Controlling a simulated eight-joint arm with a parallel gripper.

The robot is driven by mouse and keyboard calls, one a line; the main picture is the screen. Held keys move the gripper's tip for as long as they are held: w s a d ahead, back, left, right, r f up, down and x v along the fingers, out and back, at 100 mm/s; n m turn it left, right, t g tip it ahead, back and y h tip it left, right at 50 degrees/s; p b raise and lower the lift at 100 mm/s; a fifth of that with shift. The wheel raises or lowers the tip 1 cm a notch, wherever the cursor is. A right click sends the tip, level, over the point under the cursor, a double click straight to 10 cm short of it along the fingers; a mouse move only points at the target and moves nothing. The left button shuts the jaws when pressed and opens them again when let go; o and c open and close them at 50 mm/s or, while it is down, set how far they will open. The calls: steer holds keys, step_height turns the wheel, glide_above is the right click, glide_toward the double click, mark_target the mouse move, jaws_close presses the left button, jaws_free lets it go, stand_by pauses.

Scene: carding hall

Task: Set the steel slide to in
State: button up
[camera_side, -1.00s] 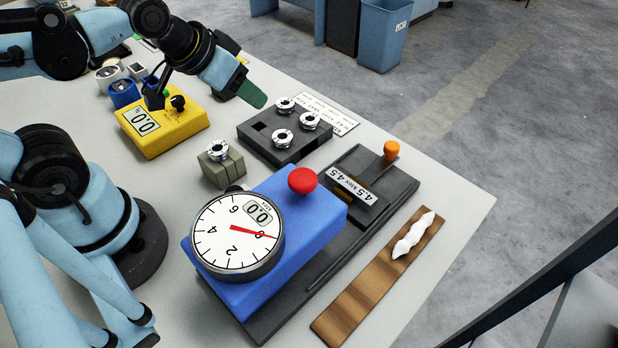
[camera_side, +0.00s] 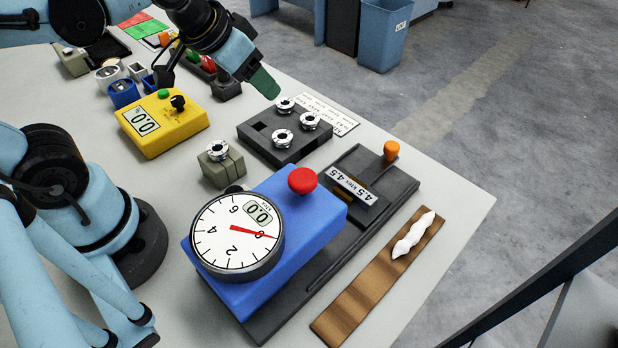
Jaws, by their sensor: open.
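A blue instrument (camera_side: 305,222) with a round dial (camera_side: 237,232) and a red knob (camera_side: 302,181) stands on a long dark base (camera_side: 268,322). At the base's far end is a dark block with a plate marked 4.5 ktex (camera_side: 351,187) and an orange knob (camera_side: 391,150). No part is labelled as the steel slide; I cannot tell its position. My gripper (camera_side: 264,84) is above the table, behind and left of the orange knob, well apart from it. A green fingertip shows; the other finger is hidden. It appears empty.
A dark tray (camera_side: 262,142) with several metal rings lies near my gripper. A small grey-green block (camera_side: 221,165) holds another ring. A yellow meter (camera_side: 160,125) is at left. A wooden strip (camera_side: 350,312) with white fibre (camera_side: 413,236) lies along the front right edge.

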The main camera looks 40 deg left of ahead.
steer(key=w+d+r+m+g, duration=0.2)
steer(key=w+d+r, duration=0.1)
steer(key=w+d, duration=0.15)
steer(key=m+g, duration=0.4)
steer(key=m, duration=0.2)
glide_above(393, 145)
step_height(393, 145, down, 2)
step_height(393, 145, down, 12)
jaws_close()
